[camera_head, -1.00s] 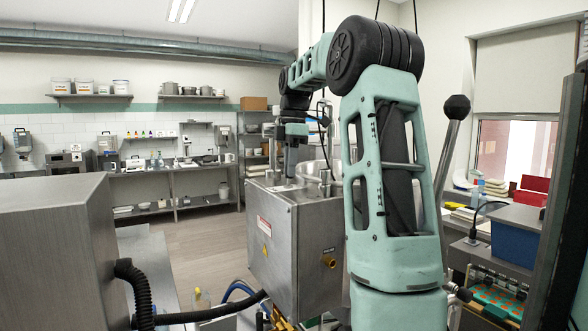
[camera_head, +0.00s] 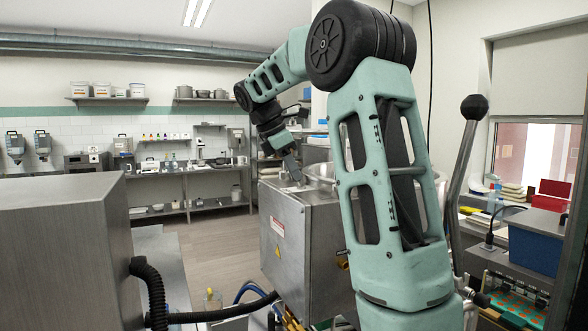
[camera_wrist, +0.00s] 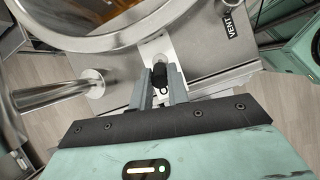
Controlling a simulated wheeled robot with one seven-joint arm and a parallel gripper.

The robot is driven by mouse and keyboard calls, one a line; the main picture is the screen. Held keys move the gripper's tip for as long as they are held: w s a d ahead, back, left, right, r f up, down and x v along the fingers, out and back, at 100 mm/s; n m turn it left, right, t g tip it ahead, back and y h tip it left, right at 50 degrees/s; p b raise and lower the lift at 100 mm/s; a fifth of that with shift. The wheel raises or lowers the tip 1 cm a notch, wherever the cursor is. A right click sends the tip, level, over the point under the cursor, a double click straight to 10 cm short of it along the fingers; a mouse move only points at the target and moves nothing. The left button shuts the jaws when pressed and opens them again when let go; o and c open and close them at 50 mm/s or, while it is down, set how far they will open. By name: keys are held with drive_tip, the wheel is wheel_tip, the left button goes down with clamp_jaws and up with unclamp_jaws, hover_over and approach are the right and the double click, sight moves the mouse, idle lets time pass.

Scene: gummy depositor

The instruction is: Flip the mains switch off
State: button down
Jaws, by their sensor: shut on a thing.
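My gripper (camera_wrist: 159,82) is shut on a small black lever (camera_wrist: 159,70) on a pale plate on top of a steel machine. A label reading "VENT" (camera_wrist: 232,24) is beside it. In the head view, my gripper (camera_head: 295,174) is small and tilted at the top of the steel box-shaped machine (camera_head: 300,235); its fingertips are too small to make out there. I cannot make out any switch marked as mains in either view.
A round steel vessel rim (camera_wrist: 95,40) and a steel handle (camera_wrist: 45,98) are close to the gripper. A steel cabinet (camera_head: 65,250) with a black hose (camera_head: 150,285) is at left. A tall lever with a black knob (camera_head: 474,107) is at right. Floor (camera_head: 215,240) is clear behind.

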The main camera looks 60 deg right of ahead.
idle(0.3)
drive_tip(key=c, duration=1.3)
unclamp_jaws()
drive_tip(key=shift+c, duration=0.2)
drive_tip(key=v, duration=1.7)
drive_tip(key=shift+a+r, duration=0.1)
drive_tip(key=shift+a, duration=0.05)
